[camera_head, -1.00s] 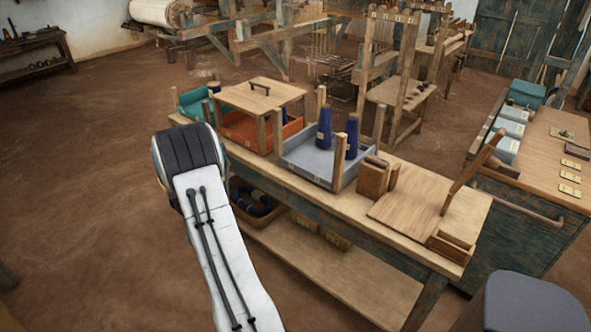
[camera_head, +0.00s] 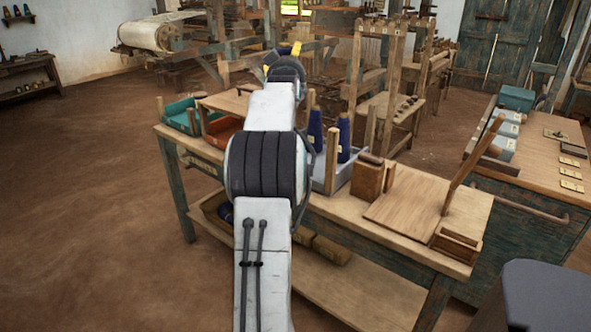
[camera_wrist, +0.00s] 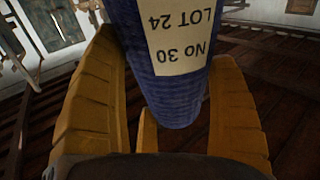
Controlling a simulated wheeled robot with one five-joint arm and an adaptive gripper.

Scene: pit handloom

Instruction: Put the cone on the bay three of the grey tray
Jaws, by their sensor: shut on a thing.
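The cone in my gripper is dark blue thread (camera_wrist: 172,98) with a cream label reading "No 30 LOT 24", upside down in the wrist view. My gripper's (camera_wrist: 165,85) yellow fingers are shut around it. The grey tray (camera_head: 319,174) is on the bench, partly hidden by my arm. Two other blue cones stand upright in it, a left one (camera_head: 315,130) and a right one (camera_head: 344,138). Its bay marks cannot be read.
An orange tray (camera_head: 220,130) under a wooden stand (camera_head: 222,103) and a teal tray (camera_head: 181,115) are left of the grey tray. Wooden posts (camera_head: 331,160) rise around the trays. A wooden block (camera_head: 367,180) and board (camera_head: 405,205) are on the right.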

